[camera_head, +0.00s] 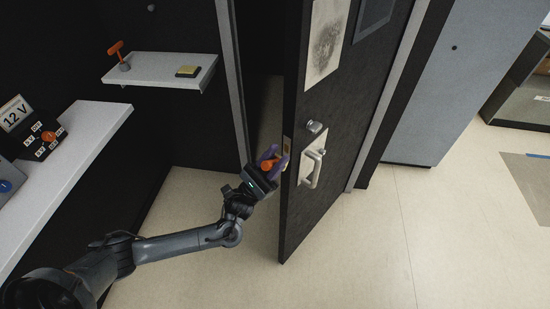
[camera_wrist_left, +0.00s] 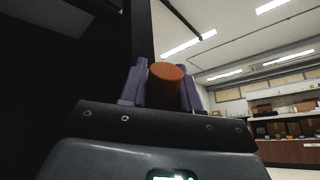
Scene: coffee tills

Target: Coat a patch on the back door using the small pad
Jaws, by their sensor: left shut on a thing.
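The back door (camera_head: 305,205) is dark, stands ajar, and has a light handle and a lock on its face. A pale patch (camera_head: 327,40) with a grey mottled area is high on that face. My left gripper (camera_head: 270,163) is at the door's free edge, low beside the handle. It is shut on an orange-handled tool (camera_head: 267,165), whose round orange end shows between the fingers in the left wrist view (camera_wrist_left: 167,72). I cannot tell whether this tool is the small pad or whether it touches the door. My right gripper is not in view.
A small wall shelf (camera_head: 150,69) carries an orange T-shaped tool (camera_head: 117,52) and a yellow-topped block (camera_head: 188,71). A white counter (camera_head: 75,150) at left holds a 12 V box (camera_head: 33,127) with an orange knob.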

